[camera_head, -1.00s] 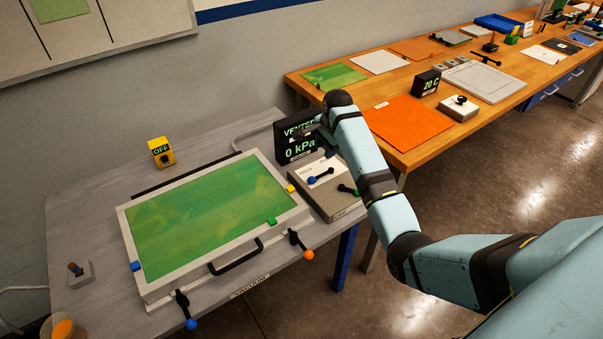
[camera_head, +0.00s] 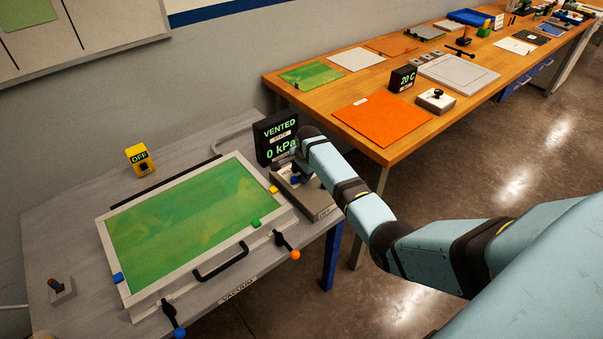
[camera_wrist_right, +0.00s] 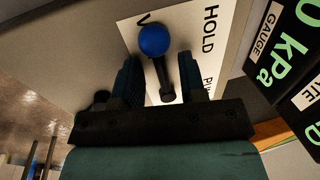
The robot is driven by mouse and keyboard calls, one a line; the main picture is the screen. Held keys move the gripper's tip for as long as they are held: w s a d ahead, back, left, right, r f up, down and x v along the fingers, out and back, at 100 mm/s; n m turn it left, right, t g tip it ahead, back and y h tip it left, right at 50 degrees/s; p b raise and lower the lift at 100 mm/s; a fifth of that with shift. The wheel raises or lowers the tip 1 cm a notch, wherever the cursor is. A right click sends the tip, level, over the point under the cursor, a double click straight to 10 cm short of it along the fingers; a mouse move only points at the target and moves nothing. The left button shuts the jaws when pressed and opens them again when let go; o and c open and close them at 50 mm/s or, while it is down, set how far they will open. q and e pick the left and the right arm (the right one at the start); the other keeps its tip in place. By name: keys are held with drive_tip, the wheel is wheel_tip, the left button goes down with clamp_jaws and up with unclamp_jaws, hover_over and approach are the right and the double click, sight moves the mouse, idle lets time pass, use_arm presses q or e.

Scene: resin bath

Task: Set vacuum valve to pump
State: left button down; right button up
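The vacuum valve is a lever with a blue ball knob (camera_wrist_right: 154,40) on a grey box (camera_head: 318,206). In the right wrist view its plate (camera_wrist_right: 205,60) reads HOLD, with a partly hidden "V" label and another starting "PU". The lever's ball end points toward the V side. My right gripper (camera_wrist_right: 158,68) is open, its fingers on either side of the lever, with a gap visible at least on one side. In the head view the right gripper (camera_head: 298,173) is low over the box and hides most of the lever. My left gripper is not in view.
A gauge (camera_head: 275,140) reading VENTED and 0 kPa stands close behind the valve box. The green-topped bath (camera_head: 180,220), with a black handle (camera_head: 221,262), fills the table to the left. A yellow OFF switch (camera_head: 141,159) stands behind it. An orange sheet (camera_head: 380,118) lies on the wooden bench.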

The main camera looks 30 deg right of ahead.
clamp_jaws()
